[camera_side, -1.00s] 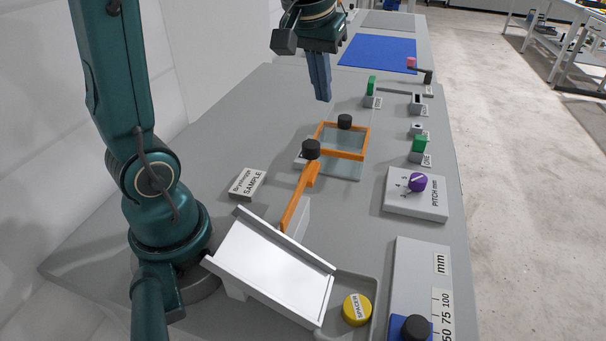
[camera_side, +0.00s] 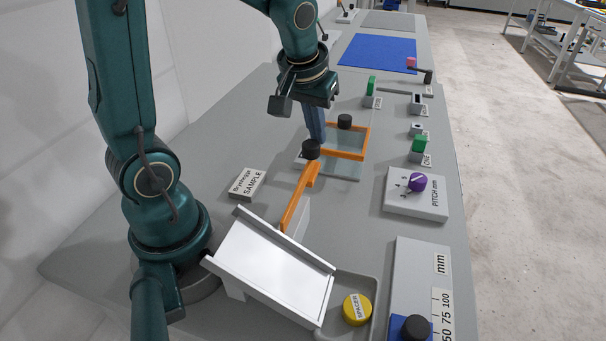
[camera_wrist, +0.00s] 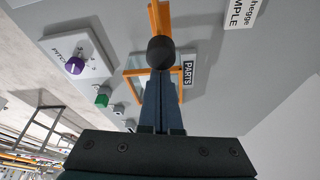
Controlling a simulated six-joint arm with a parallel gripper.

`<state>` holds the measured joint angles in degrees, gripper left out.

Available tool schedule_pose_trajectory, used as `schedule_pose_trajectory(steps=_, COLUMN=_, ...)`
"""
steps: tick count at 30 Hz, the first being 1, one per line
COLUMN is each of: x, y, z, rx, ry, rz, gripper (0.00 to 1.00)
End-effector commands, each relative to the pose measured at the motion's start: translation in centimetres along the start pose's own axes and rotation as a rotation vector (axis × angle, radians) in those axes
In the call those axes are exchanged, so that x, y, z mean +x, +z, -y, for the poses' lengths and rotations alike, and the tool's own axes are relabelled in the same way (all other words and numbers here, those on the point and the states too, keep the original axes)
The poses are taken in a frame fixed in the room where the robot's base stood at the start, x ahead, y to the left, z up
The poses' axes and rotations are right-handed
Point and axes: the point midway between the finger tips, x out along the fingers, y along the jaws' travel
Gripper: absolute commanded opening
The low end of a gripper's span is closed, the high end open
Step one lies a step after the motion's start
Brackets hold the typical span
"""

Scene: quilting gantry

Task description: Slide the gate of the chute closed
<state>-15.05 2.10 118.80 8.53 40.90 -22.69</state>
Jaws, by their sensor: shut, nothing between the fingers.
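The white sloping chute (camera_side: 272,262) stands at the front of the bench in the side view. My gripper (camera_side: 317,138) is shut and empty, pointing down just behind the knob. In the wrist view my shut fingers (camera_wrist: 162,84) reach up to the knob (camera_wrist: 161,52), and the orange bar (camera_wrist: 158,16) shows beyond it. I cannot tell whether the fingertips touch the knob.
An orange-framed clear lid (camera_side: 343,154) with its own black knob (camera_side: 345,121) is close on the right of my fingers. A PARTS label (camera_wrist: 188,74) is beside it. The SAMPLE block (camera_side: 246,184) stands left, the purple-knob PITCH block (camera_side: 415,200) right. A yellow spacer (camera_side: 357,309) lies by the chute.

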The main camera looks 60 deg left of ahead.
Motion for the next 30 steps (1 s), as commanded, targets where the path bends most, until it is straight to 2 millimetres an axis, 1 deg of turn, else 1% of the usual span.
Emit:
schedule_pose_trajectory(steps=11, x=-0.1, y=0.3, z=-0.1, rx=0.002, ry=0.001, rz=0.0, gripper=0.0)
schedule_pose_trajectory(steps=14, x=-0.6, y=1.4, z=-0.5, rx=0.006, ry=0.002, rz=-0.001, gripper=0.0)
schedule_pose_trajectory(steps=18, x=-1.6, y=4.3, z=-1.2, rx=0.01, ry=0.003, rz=-0.001, gripper=0.0)
schedule_pose_trajectory(steps=24, x=-2.7, y=7.7, z=-2.0, rx=0.009, ry=0.003, rz=0.001, gripper=0.0)
schedule_pose_trajectory(steps=27, x=-3.1, y=8.8, z=-2.2, rx=0.008, ry=0.002, rz=0.002, gripper=0.0)
schedule_pose_trajectory(steps=30, x=-3.3, y=9.5, z=-2.3, rx=0.005, ry=0.001, rz=0.001, gripper=0.0)
